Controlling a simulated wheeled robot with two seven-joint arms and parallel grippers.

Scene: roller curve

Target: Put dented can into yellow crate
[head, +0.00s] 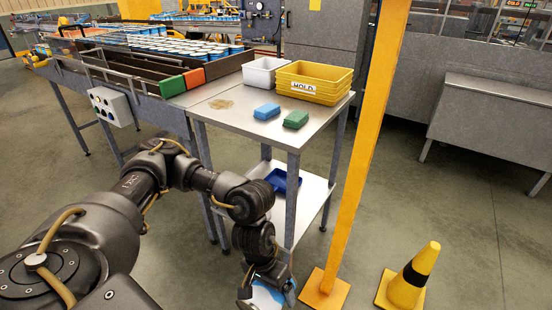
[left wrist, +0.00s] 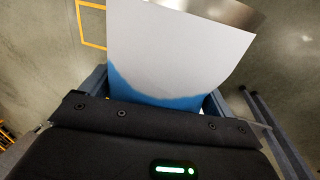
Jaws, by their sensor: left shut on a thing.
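My left gripper (head: 268,281) is low at the bottom of the head view, in front of the steel table. It is shut on a can (head: 266,297) with a white and blue side, partly cut off by the frame's lower edge. In the left wrist view the can (left wrist: 175,45) fills the upper middle, white with a blue band and a metallic end. I cannot make out a dent. The yellow crate (head: 313,95), marked HOLD, stands on the table's back right, above and beyond the gripper. My right gripper is not in view.
On the steel table (head: 228,105) are a white bin (head: 262,78), a blue sponge (head: 266,111) and a green sponge (head: 296,119). A blue tray (head: 282,180) is on the lower shelf. A yellow post (head: 357,150) and a cone (head: 408,283) stand to the right. A conveyor (head: 120,70) carries several cans.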

